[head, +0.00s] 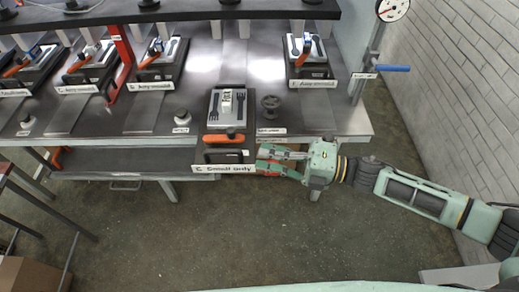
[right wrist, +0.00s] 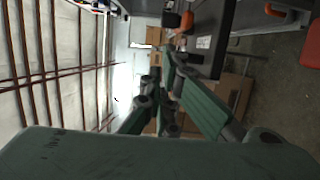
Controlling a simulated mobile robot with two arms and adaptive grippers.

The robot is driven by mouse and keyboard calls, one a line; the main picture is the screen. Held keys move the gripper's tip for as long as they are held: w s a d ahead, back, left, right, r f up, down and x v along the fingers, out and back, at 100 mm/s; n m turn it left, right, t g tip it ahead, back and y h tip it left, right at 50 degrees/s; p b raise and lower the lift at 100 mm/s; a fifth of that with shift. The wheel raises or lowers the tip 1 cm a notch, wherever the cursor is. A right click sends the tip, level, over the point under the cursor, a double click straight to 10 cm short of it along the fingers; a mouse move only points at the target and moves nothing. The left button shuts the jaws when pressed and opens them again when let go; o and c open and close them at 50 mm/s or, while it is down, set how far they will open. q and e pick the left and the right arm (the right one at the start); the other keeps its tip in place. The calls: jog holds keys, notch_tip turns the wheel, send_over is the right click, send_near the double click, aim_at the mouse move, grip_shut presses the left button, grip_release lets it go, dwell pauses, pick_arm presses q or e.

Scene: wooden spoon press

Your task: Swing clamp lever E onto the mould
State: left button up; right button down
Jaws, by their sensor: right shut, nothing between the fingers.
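The nearest mould (head: 227,104) sits at the front of the press bench, on a dark base pulled out past the bench edge. It holds fork-shaped cavities, and the white label on its front seems to begin with E, but the letter is blurred. An orange clamp lever (head: 222,138) lies across the front of this base, in front of the cavities, not over them. My right gripper (head: 262,161) is shut and empty, just right of the base's front corner. Whether it touches the base I cannot tell. In the right wrist view the fingers (right wrist: 160,95) show dark green. My left gripper is out of view.
Several similar moulds with orange levers, one of them at back right (head: 307,50), line the bench. A dark handwheel (head: 270,103) stands right of the near mould. A gauge post with a blue handle (head: 393,68) stands at the right end.

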aim_at(237, 152)
jog(key=p+x, duration=0.2)
jog(key=x, duration=0.6)
jog(key=shift+a, duration=0.15)
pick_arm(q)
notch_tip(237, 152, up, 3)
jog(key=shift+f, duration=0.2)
